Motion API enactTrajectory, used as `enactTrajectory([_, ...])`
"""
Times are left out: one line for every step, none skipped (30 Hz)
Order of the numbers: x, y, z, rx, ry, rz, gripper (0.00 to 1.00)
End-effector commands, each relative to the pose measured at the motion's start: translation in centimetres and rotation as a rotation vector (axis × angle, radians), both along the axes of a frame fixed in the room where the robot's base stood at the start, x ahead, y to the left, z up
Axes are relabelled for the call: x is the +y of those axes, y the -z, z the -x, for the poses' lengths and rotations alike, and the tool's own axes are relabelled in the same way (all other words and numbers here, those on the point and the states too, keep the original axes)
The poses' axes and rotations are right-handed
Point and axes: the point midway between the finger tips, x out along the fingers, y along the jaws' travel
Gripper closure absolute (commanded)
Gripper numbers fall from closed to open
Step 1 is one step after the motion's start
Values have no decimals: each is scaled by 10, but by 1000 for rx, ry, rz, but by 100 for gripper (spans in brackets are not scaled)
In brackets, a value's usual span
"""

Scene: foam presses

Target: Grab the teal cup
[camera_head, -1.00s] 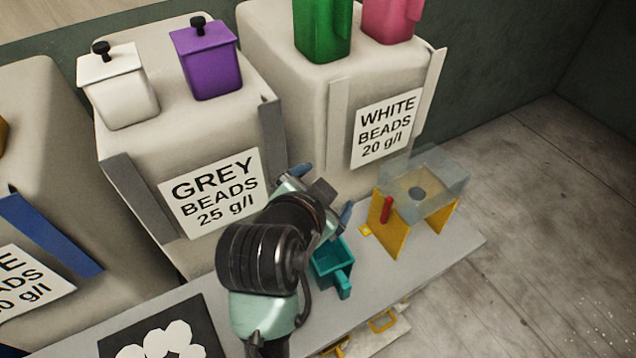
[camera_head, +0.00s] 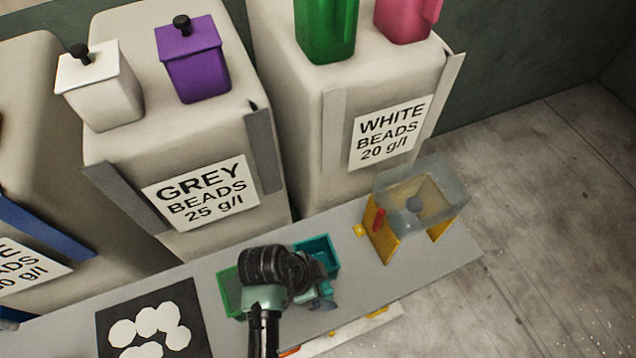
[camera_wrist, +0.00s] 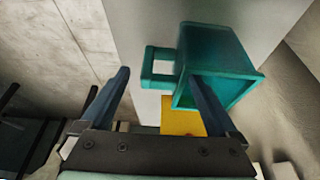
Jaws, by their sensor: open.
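The teal cup (camera_head: 318,247) is a square, open-topped cup on the grey bench, partly hidden by my arm in the head view. In the wrist view the teal cup (camera_wrist: 222,50) lies upper right, its square loop handle (camera_wrist: 160,68) pointing left. My gripper (camera_wrist: 160,76) is open and empty. Its left finger is left of the handle. Its right finger overlaps the cup's open mouth; I cannot tell whether it is inside or above. The handle shows between the fingers. In the head view my gripper (camera_head: 320,292) is at the cup's near side, fingertips unclear.
A green cup (camera_head: 231,292) stands close left of my wrist. A yellow stand with a clear top (camera_head: 385,235) is to the right. A black mat (camera_head: 110,320) with white discs lies left. Large bead sacks (camera_head: 200,130) line the back. Bare bench (camera_head: 440,255) shows at right.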

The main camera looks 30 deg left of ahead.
Motion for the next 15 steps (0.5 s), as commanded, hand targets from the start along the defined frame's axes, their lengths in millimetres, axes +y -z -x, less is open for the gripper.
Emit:
enactTrajectory([-1, 3, -1, 2, 1, 1, 5])
enactTrajectory([-2, 6, -1, 3, 0, 2, 5])
enactTrajectory([-3, 10, -2, 3, 0, 2, 5])
enactTrajectory([-4, 14, -3, 3, 0, 2, 5])
enactTrajectory([-4, 18, -4, 3, 1, 1, 5])
enactTrajectory([-5, 22, -5, 2, 1, 1, 5])
enactTrajectory([-6, 26, -6, 3, 1, 1, 5])
enactTrajectory([-7, 30, -7, 2, 2, 0, 5])
enactTrajectory([-8, 34, -9, 1, 2, 1, 5])
enactTrajectory([-9, 37, -10, 1, 0, 1, 5])
enactTrajectory([-9, 40, -10, 1, 0, 1, 5])
enactTrajectory([-10, 42, -11, 1, 0, 0, 5])
enactTrajectory([-10, 44, -11, 1, 0, -1, 5])
enactTrajectory([-11, 45, -12, 1, 0, -1, 5])
enactTrajectory([-11, 45, -12, -1, 0, -1, 5])
